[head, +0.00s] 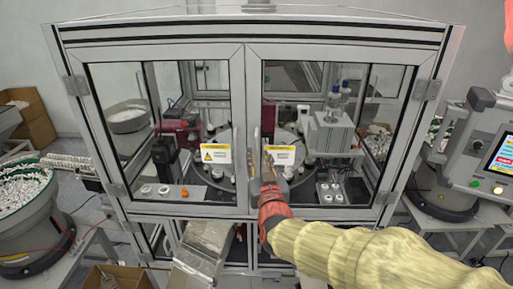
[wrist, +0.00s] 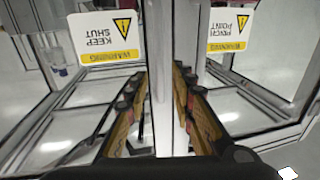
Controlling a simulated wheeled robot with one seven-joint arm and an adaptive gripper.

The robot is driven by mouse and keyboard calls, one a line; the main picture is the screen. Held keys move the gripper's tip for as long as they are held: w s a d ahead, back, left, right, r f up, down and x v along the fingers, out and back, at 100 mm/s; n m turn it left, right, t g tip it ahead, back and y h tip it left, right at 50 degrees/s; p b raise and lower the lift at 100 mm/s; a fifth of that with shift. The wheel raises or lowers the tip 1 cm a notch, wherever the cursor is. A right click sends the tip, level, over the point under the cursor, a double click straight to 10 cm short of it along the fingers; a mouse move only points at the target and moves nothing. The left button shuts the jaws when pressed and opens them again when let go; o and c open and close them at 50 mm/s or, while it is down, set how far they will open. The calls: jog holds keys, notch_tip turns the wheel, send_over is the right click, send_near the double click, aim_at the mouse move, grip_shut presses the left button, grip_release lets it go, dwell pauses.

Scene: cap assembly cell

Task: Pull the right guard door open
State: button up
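The right guard door (head: 345,48) is a grey-framed clear panel on the front of the machine, and it looks shut against the left guard door (head: 150,57). A yellow and white warning label (head: 281,155) is on its pane; the label reading "KEEP SHUT" shows upside down in the wrist view (wrist: 105,38). My gripper (head: 263,160) is at the inner edge of the right door, by its upright handle. In the wrist view its tan fingers (wrist: 160,95) stand apart, one on each side of a pale upright bar. Contact with the bar cannot be told.
A control panel (head: 490,150) on the right stands close to the machine. A round feeder bowl (head: 28,195) full of white caps is at the left. A metal chute (head: 203,250) and a cardboard box (head: 117,277) are below the doors.

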aim_at(257, 151)
jog(key=shift+w+a+p, duration=0.2)
jog(key=shift+w, duration=0.9)
jog(key=shift+w+a+p, duration=0.15)
jog(key=shift+w+p, duration=0.05)
jog(key=shift+w, duration=0.85)
jog(key=c, duration=0.3)
grip_shut()
